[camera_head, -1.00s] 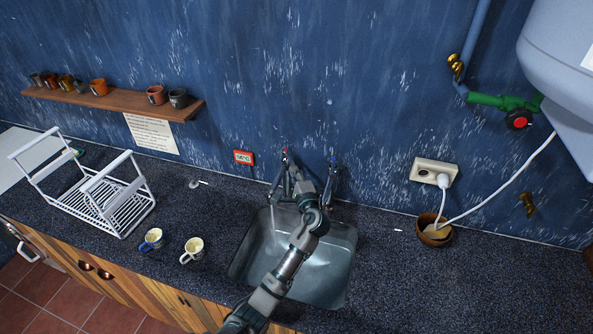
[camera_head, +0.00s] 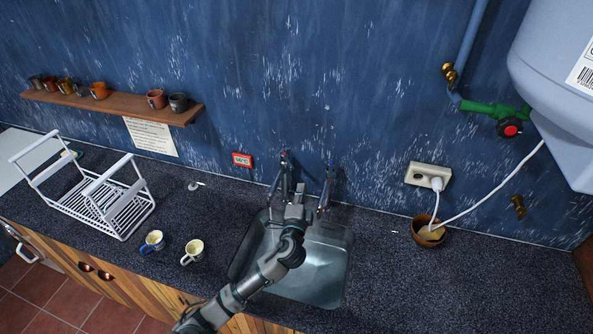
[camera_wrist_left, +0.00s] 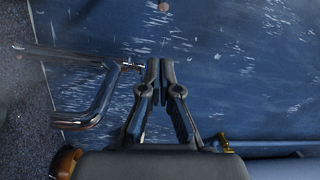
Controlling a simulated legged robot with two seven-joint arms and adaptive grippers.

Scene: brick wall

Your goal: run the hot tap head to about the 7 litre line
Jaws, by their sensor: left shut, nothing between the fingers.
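Two chrome taps stand at the back of the steel sink (camera_head: 325,262). The left tap (camera_head: 284,160) has a red mark on its head, and the right tap (camera_head: 330,172) has a blue mark. My left gripper (camera_head: 298,188) is shut and empty between the two taps, over the back of the sink. In the left wrist view my left gripper (camera_wrist_left: 160,64) has its fingertips together, pointing at the blue wall. Chrome tap pipework (camera_wrist_left: 95,105) lies just left of the fingers there; I cannot tell which tap it is. No litre line is legible. My right gripper is not in view.
A small red display (camera_head: 242,160) is on the wall, its digits unreadable. Two mugs (camera_head: 192,252) and a white rack (camera_head: 105,200) stand left of the sink. A brown bowl (camera_head: 428,232), a socket (camera_head: 428,176) and a white tank (camera_head: 560,80) are to the right.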

